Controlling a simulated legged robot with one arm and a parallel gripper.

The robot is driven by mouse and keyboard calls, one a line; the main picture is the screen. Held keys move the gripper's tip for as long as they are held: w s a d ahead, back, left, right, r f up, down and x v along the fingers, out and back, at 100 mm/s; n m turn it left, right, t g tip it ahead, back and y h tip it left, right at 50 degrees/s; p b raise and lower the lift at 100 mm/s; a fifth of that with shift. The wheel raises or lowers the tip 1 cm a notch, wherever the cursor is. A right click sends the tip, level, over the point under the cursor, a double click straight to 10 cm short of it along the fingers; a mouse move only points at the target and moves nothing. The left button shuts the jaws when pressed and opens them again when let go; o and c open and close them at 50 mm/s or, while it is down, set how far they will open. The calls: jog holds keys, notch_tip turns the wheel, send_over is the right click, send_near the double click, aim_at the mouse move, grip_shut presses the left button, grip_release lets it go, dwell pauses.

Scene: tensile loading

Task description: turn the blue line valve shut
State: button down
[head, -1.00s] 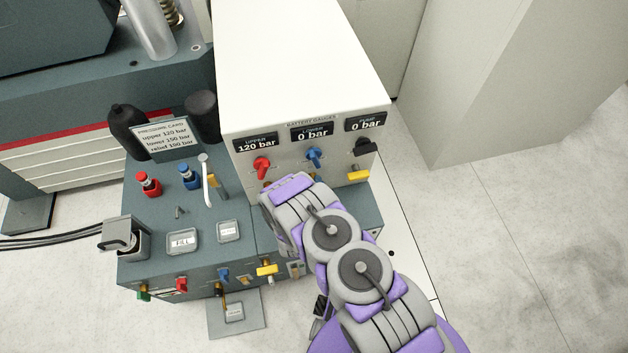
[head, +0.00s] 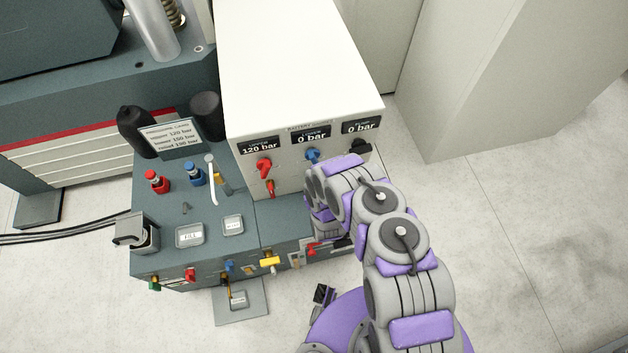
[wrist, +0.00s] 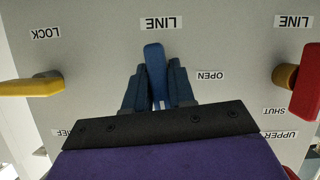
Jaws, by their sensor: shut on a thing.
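The blue line valve handle (wrist: 155,75) is in the middle of the wrist view, on the light panel below an upside-down LINE label. It stands upright in that picture, with an OPEN label (wrist: 211,76) to its right. My gripper (wrist: 158,72) is shut on the handle, with one dark finger on each side of it. In the head view, my arm hides this valve and my gripper's fingers.
A red line valve handle (wrist: 306,84) is to the right and a yellow lock handle (wrist: 32,85) to the left. The head view shows a red knob (head: 264,168), a blue knob (head: 312,156) and a black knob (head: 360,148) under the gauges. The lower gauge (head: 311,134) reads 0 bar.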

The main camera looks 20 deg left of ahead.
jog(key=shift+m+g+y, duration=0.3)
jog(key=shift+m, duration=0.1)
jog(key=shift+p, duration=0.3)
jog(key=c, duration=1)
grip_release()
jog(key=shift+a, duration=0.15)
jog(key=shift+c, duration=0.2)
jog(key=p+v, duration=0.5)
jog(key=v, duration=1.2)
jog(key=shift+s+f, duration=0.1)
